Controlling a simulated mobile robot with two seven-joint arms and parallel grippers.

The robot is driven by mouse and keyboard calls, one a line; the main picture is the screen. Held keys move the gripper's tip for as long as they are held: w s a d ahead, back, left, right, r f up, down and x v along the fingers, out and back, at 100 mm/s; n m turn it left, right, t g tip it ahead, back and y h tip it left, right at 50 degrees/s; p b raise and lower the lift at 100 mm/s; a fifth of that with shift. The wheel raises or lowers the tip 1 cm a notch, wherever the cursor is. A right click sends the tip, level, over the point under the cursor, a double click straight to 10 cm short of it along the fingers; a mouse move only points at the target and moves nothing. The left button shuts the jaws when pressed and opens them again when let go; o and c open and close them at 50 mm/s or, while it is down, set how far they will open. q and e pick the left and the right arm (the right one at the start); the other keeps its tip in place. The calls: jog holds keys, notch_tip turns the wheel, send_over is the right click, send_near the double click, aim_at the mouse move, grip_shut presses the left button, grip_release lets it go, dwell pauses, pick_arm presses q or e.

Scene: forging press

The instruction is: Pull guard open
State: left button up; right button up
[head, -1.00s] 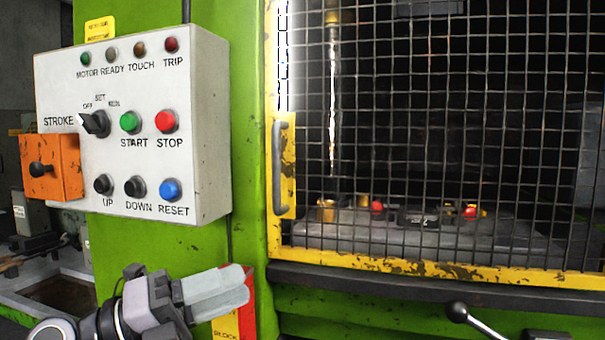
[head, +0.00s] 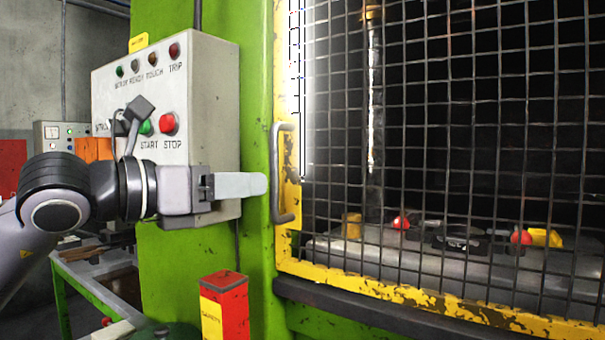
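The guard is a wire mesh panel in a chipped yellow frame (head: 440,306). It stands across the press opening, its left edge against the green post. Its grey upright bar handle (head: 283,172) is on the left edge of the frame. My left gripper (head: 262,185) points right, level with the handle, its tips just left of the bar with a small gap in the picture. The near finger hides the other, so I cannot tell how far apart they are. Nothing shows in it. My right gripper is not in view.
A white control box (head: 216,110) with buttons and lamps hangs on the green post (head: 255,60), behind my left arm. A red and yellow block (head: 224,305) stands below my gripper. Red and yellow parts lie on the press bed (head: 360,250) behind the mesh.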

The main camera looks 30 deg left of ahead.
aim_at(271, 170)
pick_arm(q)
jog(key=shift+w+a+r+t+y+p, duration=0.15)
jog(key=shift+w+r+t+y+p, duration=0.1)
jog(key=shift+r, duration=0.2)
jog(key=shift+w+a+r+t+y+p, duration=0.15)
jog(key=shift+r+y, duration=0.1)
jog(key=shift+r, duration=0.2)
jog(key=p+x, duration=0.2)
jog(key=x, duration=0.3)
jog(key=shift+w+p, duration=0.1)
jog(key=shift+p, duration=0.3)
jog(key=shift+w+d+f, duration=0.2)
jog(key=shift+w, duration=0.25)
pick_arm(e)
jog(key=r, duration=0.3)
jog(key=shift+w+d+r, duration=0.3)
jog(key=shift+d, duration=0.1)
pick_arm(q)
grip_shut()
